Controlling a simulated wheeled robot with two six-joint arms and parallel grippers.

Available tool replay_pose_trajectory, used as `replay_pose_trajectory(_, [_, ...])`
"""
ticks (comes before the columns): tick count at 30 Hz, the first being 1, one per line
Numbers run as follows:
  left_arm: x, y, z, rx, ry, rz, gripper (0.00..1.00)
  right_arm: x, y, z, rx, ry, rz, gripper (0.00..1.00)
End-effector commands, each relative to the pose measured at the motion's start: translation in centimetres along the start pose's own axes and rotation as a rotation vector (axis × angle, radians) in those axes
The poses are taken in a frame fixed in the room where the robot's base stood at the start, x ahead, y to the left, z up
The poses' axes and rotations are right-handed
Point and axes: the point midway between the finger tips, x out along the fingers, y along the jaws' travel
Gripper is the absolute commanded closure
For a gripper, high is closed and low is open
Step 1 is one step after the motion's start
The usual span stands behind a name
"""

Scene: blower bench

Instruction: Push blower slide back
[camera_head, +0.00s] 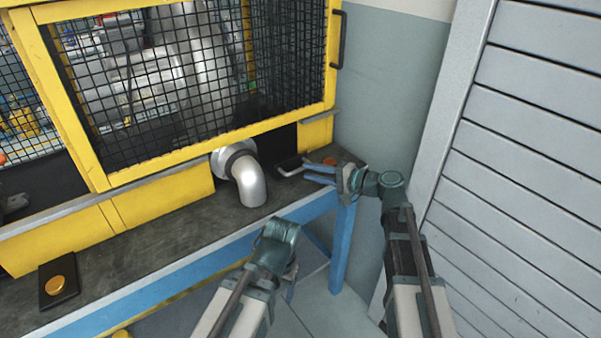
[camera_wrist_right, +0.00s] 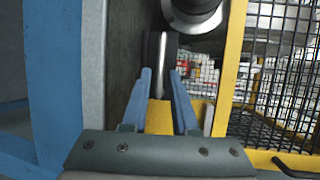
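The blower slide appears as a dark piece with a silver handle (camera_head: 289,168) on the bench top, just right of the silver elbow pipe (camera_head: 250,183). In the right wrist view the dark piece and its silver strip (camera_wrist_right: 162,55) lie just beyond the fingertips. My right gripper (camera_head: 312,172) is open, its blue fingers pointing left toward the handle. In the wrist view the gripper (camera_wrist_right: 160,72) has a gap between its fingers and nothing held; contact with the slide cannot be told. My left gripper (camera_head: 291,288) is mostly hidden behind its own wrist, in front of the bench.
A yellow cage with black mesh (camera_head: 150,90) stands behind the bench (camera_head: 130,252). A grey slatted panel (camera_head: 530,150) rises close on the right of my right arm. A black plate with a gold button (camera_head: 56,284) is at the bench's left. An orange knob (camera_head: 330,161) is near the right gripper.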

Motion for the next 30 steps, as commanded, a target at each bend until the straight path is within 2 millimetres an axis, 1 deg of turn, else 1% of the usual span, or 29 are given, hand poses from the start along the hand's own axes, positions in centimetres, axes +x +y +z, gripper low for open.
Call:
replay_pose_trajectory(1, [0.3,0.0,0.0,0.000,0.000,0.000,0.27,1.0,0.1,-0.1,-0.001,-0.002,0.000,0.73])
replay_pose_trajectory(3, [0.5,0.1,0.0,0.000,0.000,0.000,0.27,2.0,0.1,-0.1,-0.001,-0.002,0.000,0.73])
replay_pose_trajectory(7, [0.7,0.1,0.0,0.000,0.000,0.000,0.27,3.3,0.1,-0.1,-0.001,-0.001,0.000,0.73])
replay_pose_trajectory(12, [0.7,0.1,0.0,0.000,0.000,0.000,0.27,4.0,0.0,0.0,-0.001,0.000,0.001,0.73])
replay_pose_trajectory(20, [0.7,0.1,0.0,0.000,0.000,0.000,0.27,4.1,0.0,0.0,-0.001,0.001,0.001,0.73])
replay_pose_trajectory(21, [0.7,0.1,0.0,0.000,0.000,0.000,0.27,4.1,0.0,0.0,-0.001,0.001,0.001,0.75])
replay_pose_trajectory(25, [0.7,0.1,0.0,0.000,0.000,0.000,0.27,4.1,0.0,0.0,-0.001,0.001,0.001,0.98])
replay_pose_trajectory(26, [0.7,0.1,0.0,0.000,0.000,0.000,0.27,4.1,0.0,0.0,-0.001,0.001,0.001,1.00])
replay_pose_trajectory(30, [0.7,0.1,0.0,0.000,0.000,0.000,0.27,4.1,0.0,0.0,-0.001,0.001,0.001,1.00])
